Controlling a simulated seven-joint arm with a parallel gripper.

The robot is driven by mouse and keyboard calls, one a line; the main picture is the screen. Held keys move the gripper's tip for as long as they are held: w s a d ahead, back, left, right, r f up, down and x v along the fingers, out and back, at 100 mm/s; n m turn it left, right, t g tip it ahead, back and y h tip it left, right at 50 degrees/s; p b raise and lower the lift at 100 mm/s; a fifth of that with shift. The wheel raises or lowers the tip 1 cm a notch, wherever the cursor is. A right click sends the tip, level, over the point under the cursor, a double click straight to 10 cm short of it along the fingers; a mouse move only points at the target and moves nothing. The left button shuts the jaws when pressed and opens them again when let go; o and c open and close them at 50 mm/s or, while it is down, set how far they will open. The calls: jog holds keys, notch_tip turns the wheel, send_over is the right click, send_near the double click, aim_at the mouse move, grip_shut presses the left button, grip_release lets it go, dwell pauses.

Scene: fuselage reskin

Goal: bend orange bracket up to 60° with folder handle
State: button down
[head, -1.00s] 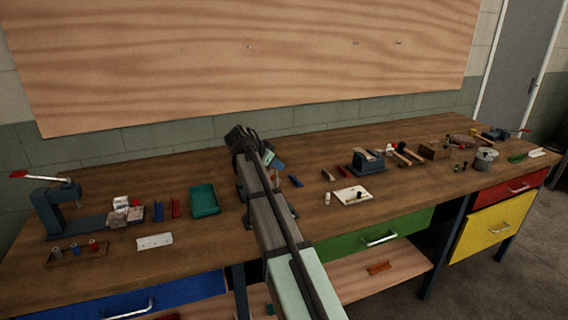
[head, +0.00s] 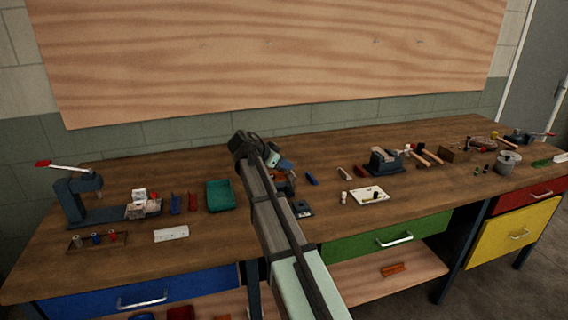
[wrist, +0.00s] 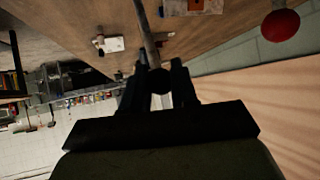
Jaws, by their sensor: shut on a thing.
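My gripper (wrist: 158,80) is shut on a thin bar, which looks like the folder handle (wrist: 146,35), running to the top edge of the wrist view. In the head view my arm hides most of the folder (head: 286,164); only blue-grey and orange-brown parts show to its right. An orange-brown piece (wrist: 196,4) shows at the top edge of the wrist view. I cannot tell whether it is the bracket, nor its bend angle. A separate orange bracket (head: 393,269) lies on the lower shelf.
A teal tray (head: 220,195) and a red-levered press (head: 78,192) stand left of my arm. A white board (head: 369,196) and a blue-grey vise (head: 385,160) are to the right. A red round thing (wrist: 281,25) shows in the wrist view.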

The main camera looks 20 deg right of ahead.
jog(key=c, duration=1.1)
grip_release()
jog(key=shift+a+f, duration=0.1)
jog(key=shift+a, duration=0.15)
jog(key=shift+o, duration=1.1)
jog(key=shift+d, duration=0.1)
jog(key=v, duration=1.4)
